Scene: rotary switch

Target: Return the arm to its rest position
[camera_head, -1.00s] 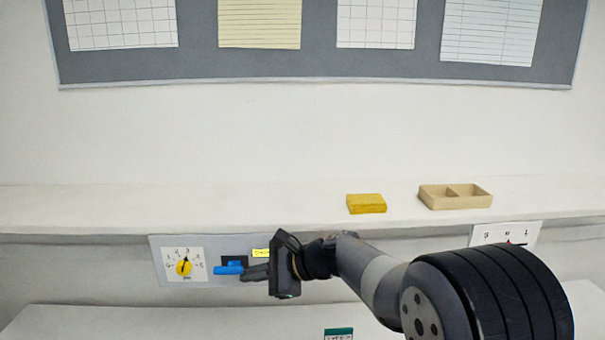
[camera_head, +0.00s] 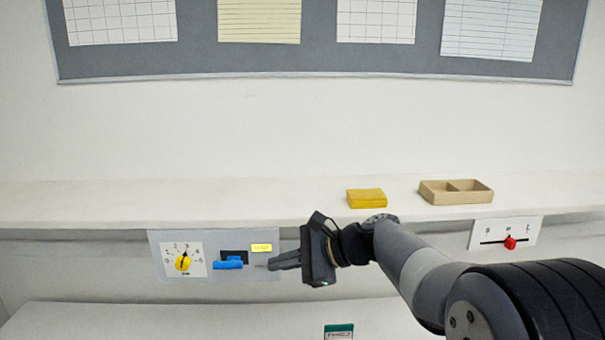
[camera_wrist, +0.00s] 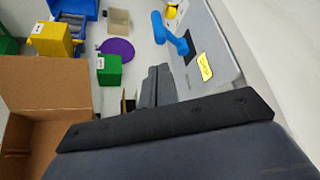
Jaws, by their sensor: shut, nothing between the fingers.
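My gripper (camera_head: 270,265) is shut and empty, with its fingers pointing left just right of the blue switch handle (camera_head: 229,263). A gap shows between the fingertips and the handle. The handle sits on a grey panel (camera_head: 210,277) under the shelf, and also shows in the wrist view (camera_wrist: 172,36). On the panel's left is a white dial with a yellow knob (camera_head: 183,263) whose pointer is near upright. My gripper also shows in the wrist view (camera_wrist: 157,84), its fingers closed together. My arm reaches in from the lower right.
A yellow block (camera_head: 366,198) and a two-compartment tray (camera_head: 456,199) stand on the shelf (camera_head: 120,205). A slider plate with a red knob (camera_head: 510,243) is at right. The wrist view shows a cardboard box (camera_wrist: 45,95), green box (camera_wrist: 109,70) and purple disc (camera_wrist: 117,48).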

